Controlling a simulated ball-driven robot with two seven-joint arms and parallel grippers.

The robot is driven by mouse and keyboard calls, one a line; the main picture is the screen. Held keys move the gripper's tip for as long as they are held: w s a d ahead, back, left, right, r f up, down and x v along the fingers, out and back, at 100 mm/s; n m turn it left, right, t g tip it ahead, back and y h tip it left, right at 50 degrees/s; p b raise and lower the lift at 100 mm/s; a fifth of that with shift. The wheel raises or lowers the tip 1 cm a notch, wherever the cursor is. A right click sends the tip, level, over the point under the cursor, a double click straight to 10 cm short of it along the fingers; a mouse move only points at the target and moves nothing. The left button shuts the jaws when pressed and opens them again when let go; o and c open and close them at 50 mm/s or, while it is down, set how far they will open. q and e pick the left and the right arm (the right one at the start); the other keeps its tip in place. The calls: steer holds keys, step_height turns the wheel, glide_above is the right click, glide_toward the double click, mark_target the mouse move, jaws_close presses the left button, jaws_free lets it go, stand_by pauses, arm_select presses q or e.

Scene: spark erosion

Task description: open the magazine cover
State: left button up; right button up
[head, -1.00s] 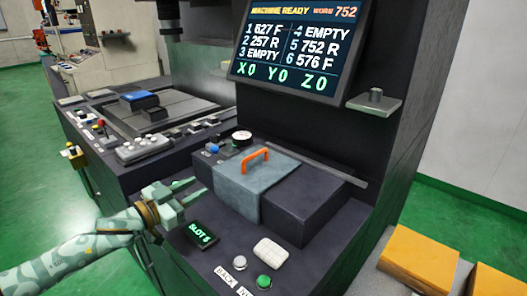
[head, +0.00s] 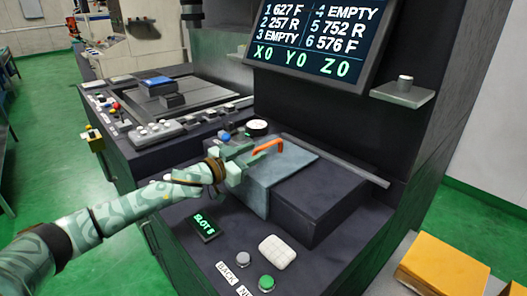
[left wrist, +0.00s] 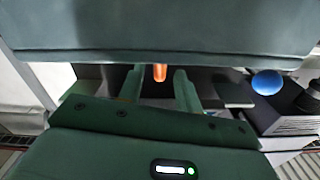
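The magazine cover (head: 287,166) is a grey-blue lid with an orange handle (head: 270,147) on top. It lies over the left part of a dark box on the machine's front deck, and it looks closed. My left gripper (head: 250,158) is at the near left end of the handle. In the left wrist view, the handle's orange end (left wrist: 160,73) shows between the two fingers (left wrist: 160,88), with gaps on both sides, so the gripper is open. The gripper hides part of the cover's left side in the head view. My right gripper is not in view.
A tilted screen (head: 314,37) and a small shelf (head: 403,93) are above the box. A blue knob (head: 224,138) and a round gauge (head: 257,127) are behind the gripper.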

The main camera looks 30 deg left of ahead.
mark_target(284, 174)
arm_select(q)
steer(key=shift+b+x, duration=0.3)
steer(key=shift+x, duration=1.75)
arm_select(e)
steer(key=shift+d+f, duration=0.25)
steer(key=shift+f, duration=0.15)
